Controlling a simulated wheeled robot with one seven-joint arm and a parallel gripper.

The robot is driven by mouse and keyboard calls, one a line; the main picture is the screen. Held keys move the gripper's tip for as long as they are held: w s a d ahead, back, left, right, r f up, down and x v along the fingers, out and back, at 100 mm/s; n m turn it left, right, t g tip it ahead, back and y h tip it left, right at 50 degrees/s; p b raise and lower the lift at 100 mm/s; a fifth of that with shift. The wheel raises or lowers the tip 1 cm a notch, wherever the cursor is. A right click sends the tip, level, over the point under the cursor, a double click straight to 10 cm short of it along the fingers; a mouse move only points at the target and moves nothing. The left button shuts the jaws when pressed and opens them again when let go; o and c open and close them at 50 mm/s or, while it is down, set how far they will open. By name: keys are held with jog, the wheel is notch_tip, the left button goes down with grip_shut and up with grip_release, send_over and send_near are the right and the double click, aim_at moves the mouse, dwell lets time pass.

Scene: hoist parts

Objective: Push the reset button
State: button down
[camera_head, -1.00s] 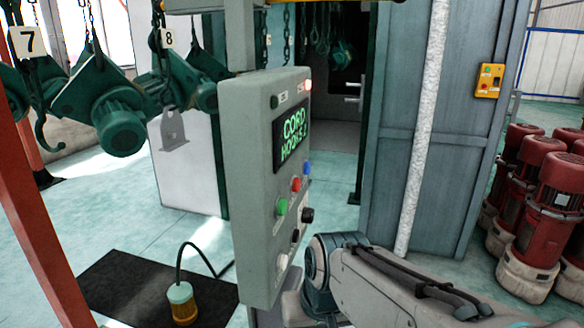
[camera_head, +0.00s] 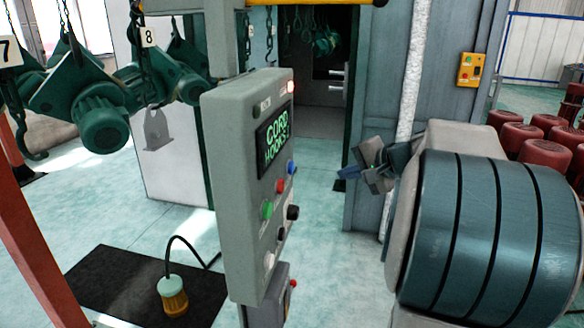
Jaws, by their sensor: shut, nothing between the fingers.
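The grey control panel (camera_head: 225,150) stands upright in the middle. Its display (camera_head: 273,145) shows green letters reading like "CORD HOOKS". Below it are a blue button (camera_head: 291,167), a red button (camera_head: 280,185), a green button (camera_head: 267,209) and a black knob (camera_head: 292,212). Their labels are too small to read, so I cannot tell which one is the reset button. My gripper (camera_head: 362,170) is right of the panel, roughly level with the blue and red buttons. It is shut and empty, with a visible gap in the picture between it and the buttons. My arm partly hides it.
A smaller grey box (camera_head: 266,305) with a red button sits below the panel. Green hoists (camera_head: 103,125) hang at left. A yellow switch box (camera_head: 471,69) and several red motors (camera_head: 545,155) are at right.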

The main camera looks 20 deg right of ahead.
aim_at(291, 168)
jog(key=shift+a, duration=0.1)
jog(key=w+a+p, duration=0.1)
jog(key=w+a, duration=0.4)
jog(key=a, duration=0.2)
jog(key=shift+p, duration=0.4)
jog(key=shift+a, duration=0.15)
dwell(1.7)
jog(key=shift+w+a, duration=0.2)
jog(key=shift+a, duration=0.1)
jog(key=shift+w+a+b, duration=0.25)
jog(key=shift+a+b, duration=0.15)
dwell(0.9)
jog(key=shift+s+d, duration=0.1)
jog(key=shift+d, duration=0.05)
jog(key=shift+s+d+b, duration=0.4)
jog(key=shift+d, duration=0.15)
